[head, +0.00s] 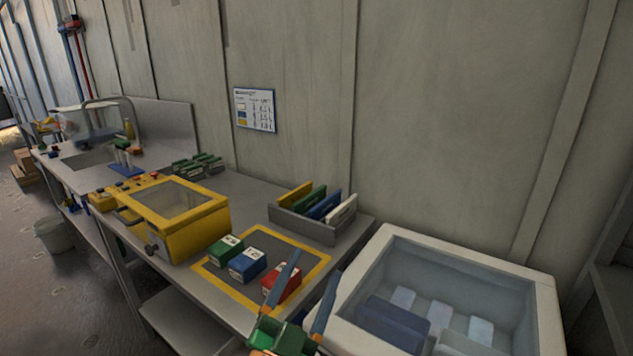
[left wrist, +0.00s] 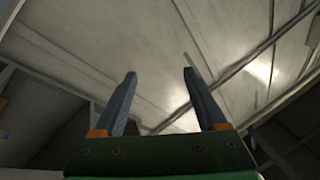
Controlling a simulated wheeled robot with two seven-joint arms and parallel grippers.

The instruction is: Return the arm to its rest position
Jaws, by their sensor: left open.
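My left gripper (head: 308,292) is at the bottom of the head view, green with blue fingers and orange finger bases. Its fingers are spread and nothing is between them. In the head view it overlaps the front right corner of the yellow-bordered mat and partly covers the red box (head: 281,283). In the left wrist view the open fingers (left wrist: 160,85) point up at the pale ceiling and wall, with nothing close to them. My right gripper is not in view.
A white cooler (head: 378,255) stands right of the bench, with dark and pale blocks inside. Green (head: 224,250) and blue (head: 247,265) boxes sit on the mat (head: 233,292). A yellow machine (head: 182,240) and a grey rack (head: 305,226) with coloured cards are behind.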

